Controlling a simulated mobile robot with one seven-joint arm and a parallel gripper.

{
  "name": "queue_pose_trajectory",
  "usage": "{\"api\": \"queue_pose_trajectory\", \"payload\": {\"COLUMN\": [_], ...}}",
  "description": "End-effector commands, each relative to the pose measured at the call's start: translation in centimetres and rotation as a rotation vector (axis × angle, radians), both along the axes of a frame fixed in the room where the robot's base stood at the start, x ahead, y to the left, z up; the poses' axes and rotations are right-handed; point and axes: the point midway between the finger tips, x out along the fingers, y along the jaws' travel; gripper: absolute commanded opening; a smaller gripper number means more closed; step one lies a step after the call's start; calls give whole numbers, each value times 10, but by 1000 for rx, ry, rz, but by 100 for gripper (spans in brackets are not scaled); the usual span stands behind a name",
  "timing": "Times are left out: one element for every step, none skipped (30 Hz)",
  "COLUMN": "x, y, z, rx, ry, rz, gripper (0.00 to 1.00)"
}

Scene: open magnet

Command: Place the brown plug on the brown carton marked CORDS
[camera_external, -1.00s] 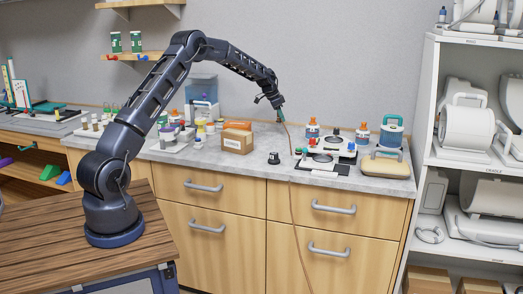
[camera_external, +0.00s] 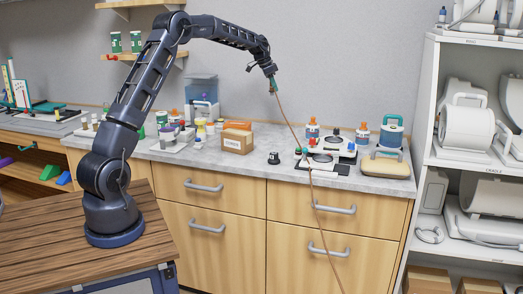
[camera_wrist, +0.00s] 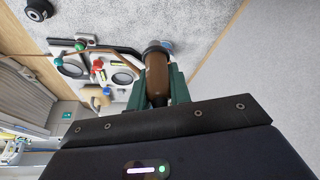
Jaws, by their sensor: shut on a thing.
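My gripper (camera_external: 272,82) is raised above the grey counter, its green fingers shut on the brown plug (camera_wrist: 156,78). In the wrist view the plug lies between the fingers, with a dark end pointing away from my wrist. A thin brown cord (camera_external: 291,124) hangs from the gripper past the counter's front edge. The brown carton with a white label (camera_external: 230,145) stands on the counter, below and left of my gripper; the label's print is too small to read for sure. The carton is not visible in the wrist view.
A smaller orange-brown box (camera_external: 238,125) stands behind the carton. A black knob-like object (camera_external: 274,158) is to its right. Bottles and cups crowd the left. Some counter around the carton is bare.

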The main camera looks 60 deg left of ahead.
Motion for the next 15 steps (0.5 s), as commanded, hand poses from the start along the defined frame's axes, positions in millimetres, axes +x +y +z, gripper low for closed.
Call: {"api": "queue_pose_trajectory", "payload": {"x": [-14, -22, -31, -39, -46, -56, -64, -72, -82, -90, -98, -108, -116, -124, -134], "y": [-1, -3, -4, -5, -7, -9, -11, -13, -15, -16, -18, -20, -23, -25, -28], "z": [9, 12, 16, 20, 23, 27, 30, 33, 36, 39, 41, 45, 47, 49, 52], "rx": [2, 1, 2, 4, 3, 3, 2, 3, 3, 2, 3, 3, 2, 2, 1], "ry": [-2, -1, 0, 0, 0, 0, 0, 0, 0, 0, 0, 0, 0, -1, -1], "rz": [-2, -4, -6, -8, -11, -12, -13, -16, -17, -19, -20, -23, -24, -25, -27], "gripper": [0, 0, 0, 0, 0, 0, 0, 0, 0, 0, 0, 0, 0, 0, 0]}}
